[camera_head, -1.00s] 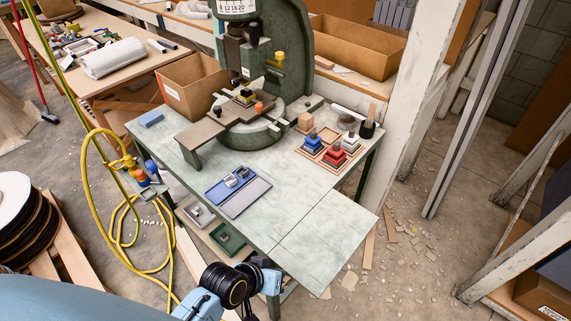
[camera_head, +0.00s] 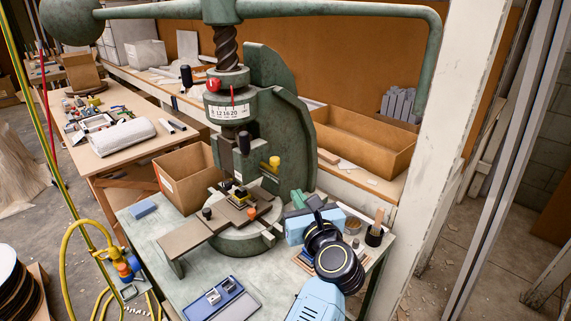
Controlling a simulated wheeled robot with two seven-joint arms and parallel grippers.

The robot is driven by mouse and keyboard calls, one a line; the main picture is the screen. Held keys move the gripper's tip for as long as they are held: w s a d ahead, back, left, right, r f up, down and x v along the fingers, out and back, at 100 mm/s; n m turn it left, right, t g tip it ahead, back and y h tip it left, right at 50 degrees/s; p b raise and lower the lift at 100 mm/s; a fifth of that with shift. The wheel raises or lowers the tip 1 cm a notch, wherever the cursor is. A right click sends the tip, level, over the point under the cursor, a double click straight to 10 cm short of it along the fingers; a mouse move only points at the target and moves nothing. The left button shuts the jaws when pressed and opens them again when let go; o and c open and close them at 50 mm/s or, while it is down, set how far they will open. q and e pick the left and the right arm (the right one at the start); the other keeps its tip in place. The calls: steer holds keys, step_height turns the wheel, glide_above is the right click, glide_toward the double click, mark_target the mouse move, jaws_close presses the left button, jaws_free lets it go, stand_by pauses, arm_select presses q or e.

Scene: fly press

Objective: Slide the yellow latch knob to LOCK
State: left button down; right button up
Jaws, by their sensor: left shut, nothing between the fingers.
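The yellow latch knob (camera_head: 274,162) sticks out on the right side of the green fly press (camera_head: 282,125), above the round bed. I cannot read any LOCK marking near it. My left gripper (camera_head: 299,200) is at the right of the press bed, below and to the right of the knob and apart from it. It is shut and empty, small and partly hidden by my own blue and black wrist. My right gripper is not in view.
The press bed carries a die with an orange knob (camera_head: 251,212). A cardboard box (camera_head: 186,178) stands left of the press. A blue tray (camera_head: 222,300) lies in front. My forearm covers the right of the table, hiding most of the wooden tray. A black cup (camera_head: 374,237) stands beside it.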

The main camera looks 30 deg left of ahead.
arm_select(q)
steer(key=b, duration=0.2)
glide_toward(271, 162)
steer(key=x, duration=0.4)
steer(key=d+x, duration=0.1)
steer(key=x, duration=0.1)
steer(key=shift+w+a+f, duration=0.1)
steer(key=shift+w+f, duration=0.1)
steer(key=shift+w, duration=0.3)
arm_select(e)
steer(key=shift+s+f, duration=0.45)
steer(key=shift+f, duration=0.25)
arm_select(q)
steer(key=shift+w+a, duration=0.2)
steer(key=shift+a, duration=0.4)
steer(key=shift+w+a, duration=0.15)
steer(key=shift+a, duration=0.45)
steer(key=shift+r, duration=0.1)
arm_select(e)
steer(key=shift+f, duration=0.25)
arm_select(q)
steer(key=shift+s, duration=0.1)
